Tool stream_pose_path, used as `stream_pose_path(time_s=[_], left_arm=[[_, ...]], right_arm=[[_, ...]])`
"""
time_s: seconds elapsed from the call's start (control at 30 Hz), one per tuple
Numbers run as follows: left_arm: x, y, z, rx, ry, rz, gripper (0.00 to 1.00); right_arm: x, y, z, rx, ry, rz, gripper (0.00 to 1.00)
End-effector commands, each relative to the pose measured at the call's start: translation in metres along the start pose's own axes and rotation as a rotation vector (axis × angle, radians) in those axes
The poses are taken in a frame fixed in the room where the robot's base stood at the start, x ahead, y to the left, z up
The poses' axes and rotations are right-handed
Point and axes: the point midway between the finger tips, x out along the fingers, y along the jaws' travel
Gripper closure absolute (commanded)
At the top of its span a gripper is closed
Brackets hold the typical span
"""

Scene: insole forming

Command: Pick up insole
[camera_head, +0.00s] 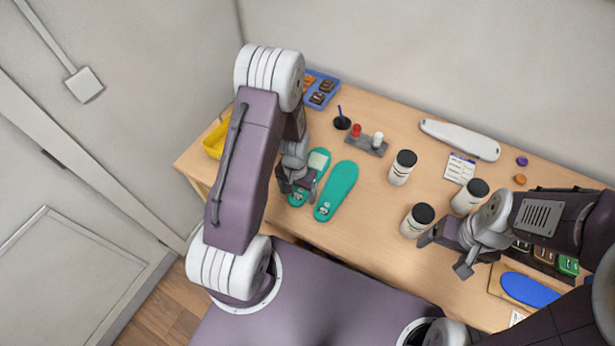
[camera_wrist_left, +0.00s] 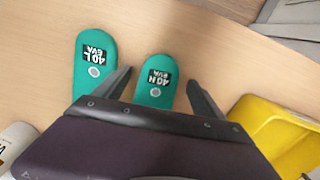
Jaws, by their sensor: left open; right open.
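Two green insoles lie side by side on the wooden table. In the left wrist view, the one marked 40 N (camera_wrist_left: 155,94) has its labelled end between the spread fingers of my left gripper (camera_wrist_left: 162,92). The one marked 40 L (camera_wrist_left: 94,55) lies outside the fingers, to the left. In the head view, my left gripper (camera_head: 299,188) is over the left insole (camera_head: 319,163) and partly hides it; the right insole (camera_head: 337,190) is mostly clear. Contact cannot be told. My right gripper (camera_head: 445,256) is open and empty over the table's right part.
A yellow bin (camera_head: 215,140) stands at the left edge. White bottles with black lids (camera_head: 401,170) stand between the insoles and my right arm. A grey stand (camera_head: 366,146) is behind the insoles. A blue insole (camera_head: 528,290) lies at the lower right.

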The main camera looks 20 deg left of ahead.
Motion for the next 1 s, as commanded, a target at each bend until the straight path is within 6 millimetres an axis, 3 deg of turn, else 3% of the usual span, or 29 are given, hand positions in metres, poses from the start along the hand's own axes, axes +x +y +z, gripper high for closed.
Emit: stream_pose_path(time_s=[0.23, 0.5, 0.77, 1.0], left_arm=[[0.004, 0.000, 0.000, 0.000, 0.001, 0.000, 0.20], [0.004, 0.000, 0.000, 0.000, 0.001, 0.000, 0.87], [0.002, 0.000, 0.000, 0.000, 0.001, 0.000, 0.87], [-0.029, 0.000, -0.003, 0.000, 0.008, -0.001, 0.87]], right_arm=[[0.000, 0.000, 0.000, 0.000, 0.000, 0.000, 0.20], [0.000, 0.000, 0.000, 0.000, 0.000, 0.000, 0.20], [0.000, 0.000, 0.000, 0.000, 0.000, 0.000, 0.20], [0.004, 0.000, 0.000, 0.000, 0.000, 0.000, 0.20]])
